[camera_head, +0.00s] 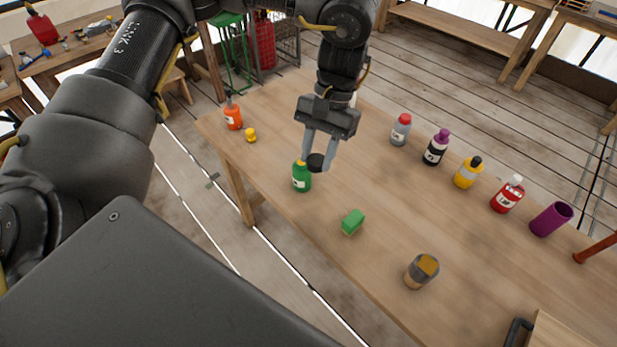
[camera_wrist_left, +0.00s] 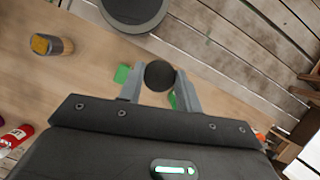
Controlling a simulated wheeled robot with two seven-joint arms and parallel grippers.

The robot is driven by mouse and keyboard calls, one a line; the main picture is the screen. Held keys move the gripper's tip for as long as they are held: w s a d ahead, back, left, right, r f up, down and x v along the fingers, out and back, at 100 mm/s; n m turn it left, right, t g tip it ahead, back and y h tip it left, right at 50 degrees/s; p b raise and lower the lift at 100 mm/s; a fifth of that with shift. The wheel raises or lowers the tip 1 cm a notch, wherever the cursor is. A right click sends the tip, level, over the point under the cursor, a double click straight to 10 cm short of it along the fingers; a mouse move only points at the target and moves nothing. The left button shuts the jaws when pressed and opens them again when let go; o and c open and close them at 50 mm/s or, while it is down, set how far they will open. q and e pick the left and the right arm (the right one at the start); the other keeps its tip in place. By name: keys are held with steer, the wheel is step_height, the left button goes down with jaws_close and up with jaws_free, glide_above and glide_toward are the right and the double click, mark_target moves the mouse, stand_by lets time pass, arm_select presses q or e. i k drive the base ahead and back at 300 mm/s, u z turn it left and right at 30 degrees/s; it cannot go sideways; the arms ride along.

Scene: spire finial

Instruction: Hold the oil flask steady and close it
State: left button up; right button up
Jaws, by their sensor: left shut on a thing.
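A green flask (camera_head: 301,179) with a white label and a yellowish neck stands upright near the table's left edge. I take it for the oil flask, but its label is too small to read. My left gripper (camera_head: 318,160) points down just right of its neck. It is shut on a round black cap (camera_head: 316,163), held beside the flask top. The cap (camera_wrist_left: 159,75) also shows between the fingertips in the left wrist view, with part of the green flask (camera_wrist_left: 172,101) behind a finger. My right gripper is in neither view.
A green block (camera_head: 352,222) and a grey-and-tan cylinder (camera_head: 422,271) lie toward the front. An orange bottle (camera_head: 233,118) and yellow cap (camera_head: 250,135) are behind left. Several bottles, including a red one (camera_head: 507,197), and a purple tube (camera_head: 551,219) line the right side. The table's middle is clear.

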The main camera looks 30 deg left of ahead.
mark_target(302, 176)
steer(key=z, duration=3.15)
steer(key=k, duration=2.15)
steer(key=u, duration=2.05)
